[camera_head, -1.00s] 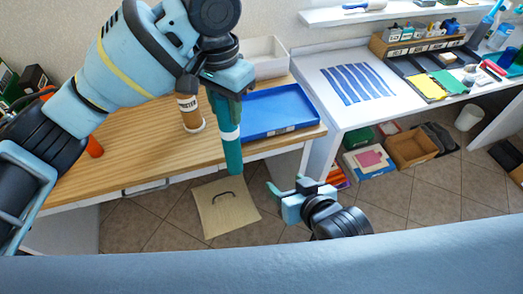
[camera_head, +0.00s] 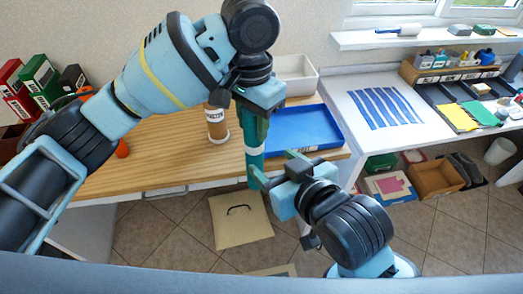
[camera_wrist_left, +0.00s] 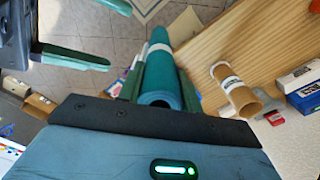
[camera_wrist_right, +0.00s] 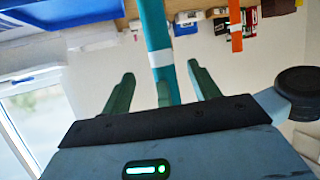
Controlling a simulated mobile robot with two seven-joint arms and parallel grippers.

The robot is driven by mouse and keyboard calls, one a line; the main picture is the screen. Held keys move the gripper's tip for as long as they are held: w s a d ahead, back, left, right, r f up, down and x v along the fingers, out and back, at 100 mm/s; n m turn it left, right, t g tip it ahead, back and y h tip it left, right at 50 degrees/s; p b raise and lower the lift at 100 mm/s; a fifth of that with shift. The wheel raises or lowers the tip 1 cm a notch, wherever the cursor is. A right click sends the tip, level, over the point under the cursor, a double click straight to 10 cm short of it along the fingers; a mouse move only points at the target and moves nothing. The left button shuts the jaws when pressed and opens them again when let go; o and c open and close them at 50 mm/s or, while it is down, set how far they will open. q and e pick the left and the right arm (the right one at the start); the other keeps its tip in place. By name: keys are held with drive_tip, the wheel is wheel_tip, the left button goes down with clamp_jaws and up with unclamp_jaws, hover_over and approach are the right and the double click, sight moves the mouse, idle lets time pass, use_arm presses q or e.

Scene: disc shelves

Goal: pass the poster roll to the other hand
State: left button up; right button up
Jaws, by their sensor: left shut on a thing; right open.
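The poster roll (camera_head: 255,165) is a teal tube with a white band, hanging roughly upright in front of the wooden table's edge. My left gripper (camera_head: 254,125) is shut on its upper part; the roll's open end (camera_wrist_left: 155,99) faces the left wrist camera. My right gripper (camera_head: 276,167) is open beside the roll's lower part. In the right wrist view, the roll (camera_wrist_right: 154,30) appears between the spread fingers of the right gripper (camera_wrist_right: 160,78). I cannot tell how deep it sits between them, and no grip on it shows.
A brown labelled tube (camera_head: 217,124) stands on the wooden table (camera_head: 160,150), left of a blue tray (camera_head: 306,128). A white bin (camera_head: 298,76) is behind the tray. A pale panel with a dark handle (camera_head: 240,218) is low below the table edge.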

sight(259, 152)
drive_tip(key=x, duration=0.9)
drive_tip(key=shift+w+f, duration=0.15)
drive_tip(key=c, duration=0.9)
use_arm(q)
drive_tip(key=o, duration=1.3)
use_arm(e)
drive_tip(key=shift+c, duration=0.9)
drive_tip(key=shift+a, duration=0.1)
